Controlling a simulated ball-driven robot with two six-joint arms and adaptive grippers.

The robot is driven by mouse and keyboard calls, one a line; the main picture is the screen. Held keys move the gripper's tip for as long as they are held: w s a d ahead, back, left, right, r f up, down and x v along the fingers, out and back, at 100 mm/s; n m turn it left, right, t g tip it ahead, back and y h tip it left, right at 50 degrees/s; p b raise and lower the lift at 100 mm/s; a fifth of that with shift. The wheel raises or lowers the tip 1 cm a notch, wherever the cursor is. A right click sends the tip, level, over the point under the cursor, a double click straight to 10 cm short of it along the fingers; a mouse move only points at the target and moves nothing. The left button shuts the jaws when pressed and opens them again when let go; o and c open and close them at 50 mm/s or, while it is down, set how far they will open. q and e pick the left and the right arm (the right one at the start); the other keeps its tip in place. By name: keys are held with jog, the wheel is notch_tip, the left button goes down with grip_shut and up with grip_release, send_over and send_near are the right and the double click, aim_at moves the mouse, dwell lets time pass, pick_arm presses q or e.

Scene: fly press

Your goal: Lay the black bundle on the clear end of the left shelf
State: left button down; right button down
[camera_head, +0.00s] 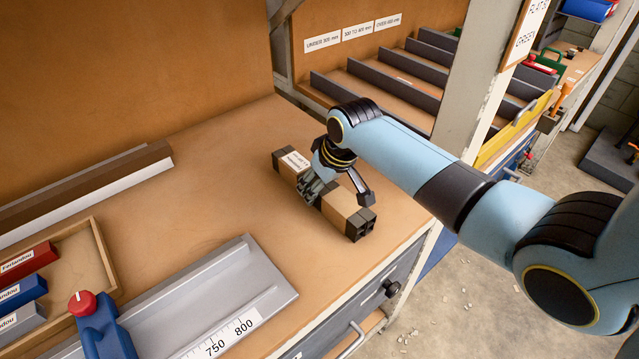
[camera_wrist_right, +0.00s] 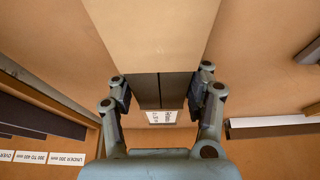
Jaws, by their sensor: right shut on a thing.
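The black bundle (camera_head: 342,207), dark square bars in brown wrap with a white label, is at the bench's right side in the head view. My right gripper (camera_head: 338,190) is over it from above, shut on its middle with fingers on both sides. In the right wrist view the bundle (camera_wrist_right: 160,45) runs between the fingers of my right gripper (camera_wrist_right: 162,88). I cannot tell whether it touches the bench. My left gripper is not in view. Which surface is the left shelf is unclear; a divided, labelled rack (camera_head: 395,85) stands behind the bench.
The wooden bench (camera_head: 210,180) is clear around the bundle. A grey measuring channel (camera_head: 225,290) marked 750 and 800 lies in front, with a blue block (camera_head: 105,335) and red knob. A wooden tray (camera_head: 80,262) and dark bar (camera_head: 90,195) lie left. A post (camera_head: 475,75) stands right.

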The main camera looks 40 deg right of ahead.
jog(key=c, duration=0.6)
grip_release()
jog(key=shift+o, duration=0.2)
jog(key=p+v, duration=0.1)
jog(key=v, duration=1.1)
jog(key=shift+r, duration=0.1)
